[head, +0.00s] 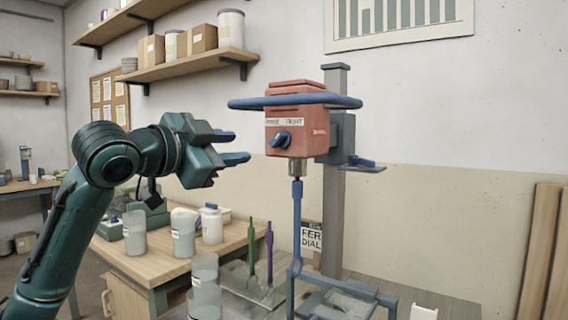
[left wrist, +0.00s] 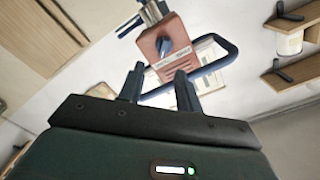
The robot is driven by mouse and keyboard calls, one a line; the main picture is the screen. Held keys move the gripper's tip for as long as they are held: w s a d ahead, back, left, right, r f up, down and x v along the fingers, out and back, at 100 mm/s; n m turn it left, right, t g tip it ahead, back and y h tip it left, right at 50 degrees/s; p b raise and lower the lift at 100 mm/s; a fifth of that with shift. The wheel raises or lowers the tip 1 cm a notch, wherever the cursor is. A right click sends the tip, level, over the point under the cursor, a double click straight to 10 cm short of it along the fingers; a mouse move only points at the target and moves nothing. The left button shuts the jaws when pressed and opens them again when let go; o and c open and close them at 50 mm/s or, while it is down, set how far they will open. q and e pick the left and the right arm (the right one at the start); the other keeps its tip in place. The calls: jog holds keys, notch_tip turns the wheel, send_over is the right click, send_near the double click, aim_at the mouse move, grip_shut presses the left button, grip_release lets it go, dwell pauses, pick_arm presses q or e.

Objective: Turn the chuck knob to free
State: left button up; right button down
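My right gripper is not in view.
A grey column (head: 333,200) carries the mixer head. A wooden table (head: 150,262) at left holds several jars. A green tool (head: 251,248) and a purple tool (head: 269,250) stand near its right edge. Shelves hang on the wall behind. Space right of the column is fairly clear.

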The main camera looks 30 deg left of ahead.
aim_at(276, 138)
pick_arm(q)
jog(key=w, duration=0.3)
jog(key=w+p, duration=0.1)
jog(key=w, duration=0.3)
jog(key=w+d+r+p, duration=0.1)
jog(key=w, duration=0.3)
jog(key=shift+d+r, duration=0.1)
grip_shut()
dwell(0.3)
